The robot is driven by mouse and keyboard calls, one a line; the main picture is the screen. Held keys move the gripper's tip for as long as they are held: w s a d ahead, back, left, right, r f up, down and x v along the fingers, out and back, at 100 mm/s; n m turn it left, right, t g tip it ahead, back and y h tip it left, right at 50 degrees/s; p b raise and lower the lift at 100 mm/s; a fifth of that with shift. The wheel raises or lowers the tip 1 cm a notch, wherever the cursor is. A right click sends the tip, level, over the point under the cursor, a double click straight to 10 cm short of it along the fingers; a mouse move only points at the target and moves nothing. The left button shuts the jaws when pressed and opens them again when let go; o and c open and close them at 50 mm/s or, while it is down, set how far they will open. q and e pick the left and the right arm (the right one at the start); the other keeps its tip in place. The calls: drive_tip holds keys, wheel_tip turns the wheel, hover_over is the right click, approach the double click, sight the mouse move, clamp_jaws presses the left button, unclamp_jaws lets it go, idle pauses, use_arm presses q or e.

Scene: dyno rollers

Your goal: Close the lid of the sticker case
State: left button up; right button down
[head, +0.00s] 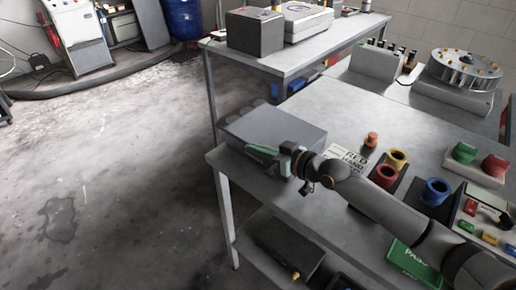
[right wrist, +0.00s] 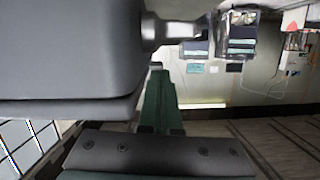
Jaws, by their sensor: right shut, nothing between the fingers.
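The sticker case looks to be the grey box (head: 282,128) at the left corner of the worktable in the head view. Its top looks flat and nearly level; I cannot tell whether the lid is fully down. In the right wrist view the grey case (right wrist: 70,55) fills the upper left, with a thinner slab along its lower edge. My right gripper (head: 252,149) has green fingers, shut and empty, along the near side of the case. The fingers (right wrist: 157,75) also show close beside it in the right wrist view; contact is unclear. My left gripper is out of view.
A second table (head: 300,57) with boxes stands behind. The floor at left is open.

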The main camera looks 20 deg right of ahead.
drive_tip(key=shift+r+p, duration=0.3)
drive_tip(key=shift+p, duration=0.1)
use_arm(q)
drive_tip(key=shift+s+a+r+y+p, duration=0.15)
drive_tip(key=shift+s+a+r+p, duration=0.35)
drive_tip(key=shift+p, duration=0.4)
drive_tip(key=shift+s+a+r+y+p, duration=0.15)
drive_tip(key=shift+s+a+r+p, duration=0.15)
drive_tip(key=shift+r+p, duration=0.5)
use_arm(e)
drive_tip(key=s+d+r, duration=0.5)
drive_tip(key=s+r, duration=0.1)
drive_tip(key=s, duration=0.2)
drive_tip(key=shift+s, duration=0.2)
